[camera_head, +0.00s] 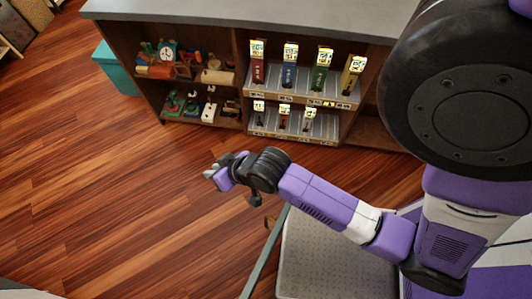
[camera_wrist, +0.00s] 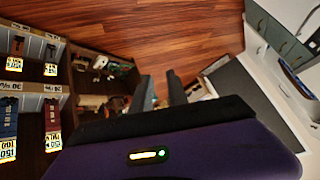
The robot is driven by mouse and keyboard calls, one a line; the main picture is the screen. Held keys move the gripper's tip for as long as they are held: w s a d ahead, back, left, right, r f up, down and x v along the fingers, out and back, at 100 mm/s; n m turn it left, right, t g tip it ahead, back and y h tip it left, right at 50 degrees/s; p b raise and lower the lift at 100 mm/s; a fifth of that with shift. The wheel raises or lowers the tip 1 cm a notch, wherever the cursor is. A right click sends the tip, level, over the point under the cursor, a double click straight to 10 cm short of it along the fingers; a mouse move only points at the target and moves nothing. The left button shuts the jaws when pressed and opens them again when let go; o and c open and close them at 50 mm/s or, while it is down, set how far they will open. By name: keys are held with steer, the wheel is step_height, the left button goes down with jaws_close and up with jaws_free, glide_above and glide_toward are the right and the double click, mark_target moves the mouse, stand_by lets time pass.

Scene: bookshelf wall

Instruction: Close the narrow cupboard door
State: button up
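A thin grey-green panel (camera_head: 265,252), seen nearly edge-on with a small brass-coloured handle (camera_head: 270,222) near its far end, stands at the bottom centre of the head view. It looks like the narrow cupboard door, standing open; its hinge side and the cupboard opening are not clearly visible. My gripper (camera_head: 217,174) is beyond and left of the panel's far end, over the wooden floor and apart from it. In the wrist view the two dark fingers of my gripper (camera_wrist: 162,88) are spread with nothing between them.
A low shelf unit with a grey top (camera_head: 240,14) holds toys and several coloured boxed items along the back. A teal bin (camera_head: 116,72) stands at its left. Grey-green cabinets (camera_wrist: 285,42) show at the right of the wrist view. The floor on the left is clear.

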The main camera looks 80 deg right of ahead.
step_height(320, 180, down, 4)
steer(key=m+g+y, duration=0.1)
steer(key=g, duration=0.2)
steer(key=m+g+y, duration=0.2)
steer(key=g+y, duration=0.3)
steer(key=g, duration=0.3)
glide_toward(266, 221)
step_height(266, 221, down, 6)
steer(key=shift+s+x, duration=0.2)
steer(key=shift+x, duration=3.65)
steer(key=shift+r, duration=0.1)
jaws_close()
